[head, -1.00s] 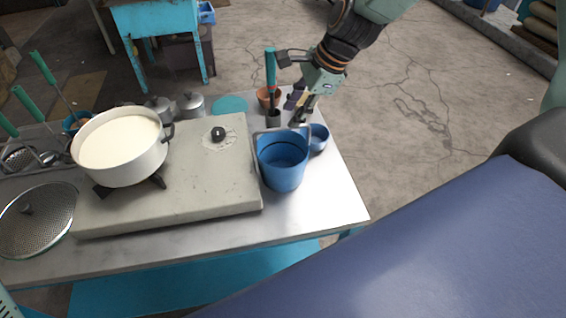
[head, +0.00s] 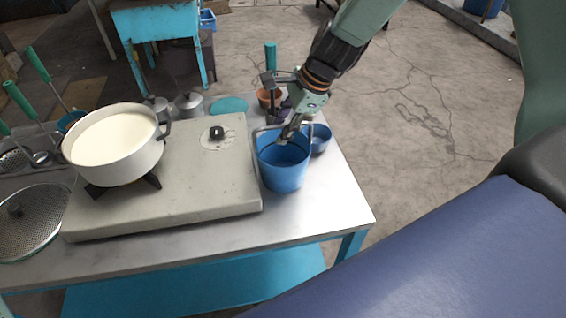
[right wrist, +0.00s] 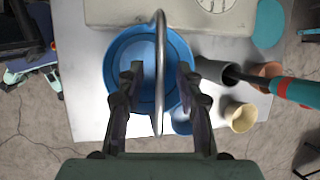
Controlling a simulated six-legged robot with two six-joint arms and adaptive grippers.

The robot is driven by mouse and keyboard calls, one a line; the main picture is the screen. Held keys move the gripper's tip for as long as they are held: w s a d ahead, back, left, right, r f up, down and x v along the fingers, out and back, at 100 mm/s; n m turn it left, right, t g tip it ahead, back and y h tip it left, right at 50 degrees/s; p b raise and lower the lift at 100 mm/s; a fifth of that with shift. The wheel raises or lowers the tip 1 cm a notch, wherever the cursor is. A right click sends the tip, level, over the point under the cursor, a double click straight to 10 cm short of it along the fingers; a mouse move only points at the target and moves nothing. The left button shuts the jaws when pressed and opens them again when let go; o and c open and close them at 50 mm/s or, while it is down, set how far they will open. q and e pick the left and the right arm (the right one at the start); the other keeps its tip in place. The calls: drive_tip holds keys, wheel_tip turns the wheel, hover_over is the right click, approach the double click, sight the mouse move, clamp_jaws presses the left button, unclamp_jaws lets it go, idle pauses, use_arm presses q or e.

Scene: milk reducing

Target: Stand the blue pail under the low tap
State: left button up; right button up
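The blue pail (head: 284,177) stands upright on the steel table, at the right side of the stove. Its grey metal handle (right wrist: 160,60) is raised and crosses the right wrist view above the pail's mouth. My right gripper (head: 287,138) is over the pail. In the right wrist view my right gripper (right wrist: 158,78) is open, with one finger on each side of the handle and a gap to it on both sides. The pail (right wrist: 115,62) shows below the fingers there. I see no low tap. My left gripper is not in view.
A stove (head: 190,190) with a white pot of milk (head: 112,165) fills the table's left and middle. A small blue cup (head: 320,139), a beige cup (right wrist: 241,117) and a terracotta pot (right wrist: 262,75) stand near the pail. The table's front right corner is clear.

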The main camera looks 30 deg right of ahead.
drive_tip(key=shift+s, duration=0.1)
drive_tip(key=shift+f, duration=0.3)
drive_tip(key=shift+r, duration=0.1)
drive_tip(key=shift+c, duration=0.2)
clamp_jaws()
idle(0.6)
